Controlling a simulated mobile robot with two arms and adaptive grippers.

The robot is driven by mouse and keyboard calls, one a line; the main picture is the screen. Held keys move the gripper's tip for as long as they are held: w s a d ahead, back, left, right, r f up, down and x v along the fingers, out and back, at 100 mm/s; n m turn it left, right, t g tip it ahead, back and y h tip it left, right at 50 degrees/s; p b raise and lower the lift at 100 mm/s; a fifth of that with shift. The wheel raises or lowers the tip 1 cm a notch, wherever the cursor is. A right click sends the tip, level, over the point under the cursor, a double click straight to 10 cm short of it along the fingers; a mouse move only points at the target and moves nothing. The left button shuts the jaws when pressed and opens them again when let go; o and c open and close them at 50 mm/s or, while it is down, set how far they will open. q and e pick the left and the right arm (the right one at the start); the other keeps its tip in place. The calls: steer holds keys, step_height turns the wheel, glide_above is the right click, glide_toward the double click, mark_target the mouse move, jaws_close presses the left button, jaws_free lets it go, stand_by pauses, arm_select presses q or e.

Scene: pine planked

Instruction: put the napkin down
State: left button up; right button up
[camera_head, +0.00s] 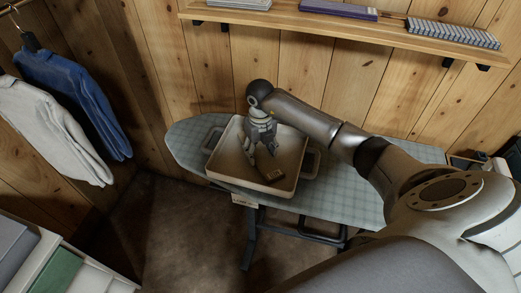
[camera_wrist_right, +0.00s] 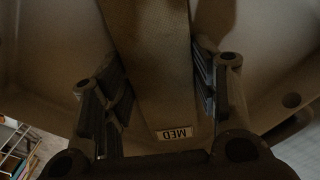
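The napkin (camera_head: 270,175) is a brown folded strip inside the cream tray (camera_head: 230,171), which stands on the checked ironing board. In the right wrist view the napkin (camera_wrist_right: 155,70) runs between the fingers, with a white "MED" tag at its near end. My right gripper (camera_head: 262,154) reaches down into the tray with one finger on each side of the napkin. Whether the napkin rests fully on the tray floor is unclear. My left gripper is not in view.
The ironing board (camera_head: 345,195) has free room right of the tray. A wooden shelf (camera_head: 345,27) with folded items runs above. Blue (camera_head: 65,82) and white (camera_head: 40,125) garments hang at left. A pale unit with a green cloth (camera_head: 52,271) stands at lower left.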

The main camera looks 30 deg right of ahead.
mark_target(260, 153)
steer(key=o, duration=0.4)
steer(key=shift+c, duration=0.2)
steer(key=shift+r, duration=0.45)
step_height(260, 153, up, 12)
steer(key=b, duration=0.3)
steer(key=shift+f, duration=0.25)
